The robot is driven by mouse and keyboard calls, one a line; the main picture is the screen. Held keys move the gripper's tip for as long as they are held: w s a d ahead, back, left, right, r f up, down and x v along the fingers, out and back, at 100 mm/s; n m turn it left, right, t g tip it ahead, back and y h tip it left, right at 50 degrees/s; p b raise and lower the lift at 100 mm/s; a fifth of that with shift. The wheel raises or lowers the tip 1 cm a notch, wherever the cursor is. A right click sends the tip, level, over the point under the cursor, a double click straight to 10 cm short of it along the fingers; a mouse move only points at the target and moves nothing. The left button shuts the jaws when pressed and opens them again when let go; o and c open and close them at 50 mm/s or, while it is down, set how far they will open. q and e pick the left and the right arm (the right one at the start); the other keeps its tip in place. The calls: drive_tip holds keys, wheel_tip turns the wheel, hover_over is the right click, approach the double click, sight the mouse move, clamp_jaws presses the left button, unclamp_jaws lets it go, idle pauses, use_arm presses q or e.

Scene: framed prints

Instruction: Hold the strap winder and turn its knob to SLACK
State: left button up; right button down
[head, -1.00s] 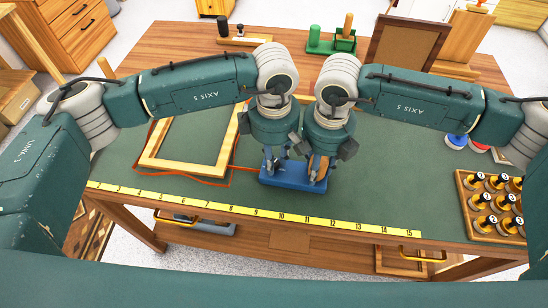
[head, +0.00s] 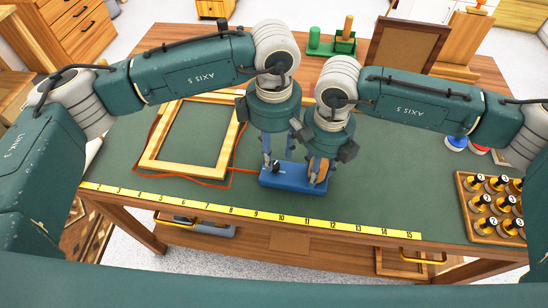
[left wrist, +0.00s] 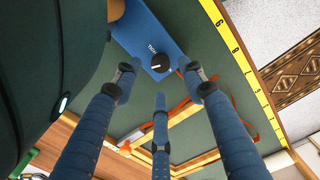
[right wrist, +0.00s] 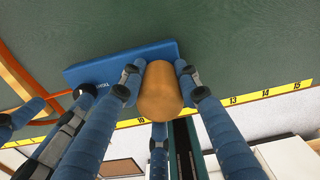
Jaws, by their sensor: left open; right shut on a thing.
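The strap winder is a blue block (head: 290,184) on the green bench mat, with an upright wooden grip at its right end and a small black knob (left wrist: 160,62) at its left end. The knob has a white mark; white lettering beside it is only partly readable. My right gripper (head: 319,172) is shut around the wooden grip (right wrist: 160,92), its fingers on both sides. My left gripper (head: 278,158) is open and empty above the knob, its fingers spread apart from it. The knob also shows small in the head view (head: 275,170).
A red strap (head: 205,184) runs from the winder to a light wooden frame (head: 150,160) on the left. A yellow ruler (head: 210,207) lines the front edge. A tray of numbered pieces (head: 466,205) stands at right. The mat between winder and tray is clear.

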sight(274, 164)
use_arm(q)
wheel_tip(274, 164, up, 8)
drive_tip(key=shift+f, duration=0.15)
drive_tip(key=shift+w, duration=0.1)
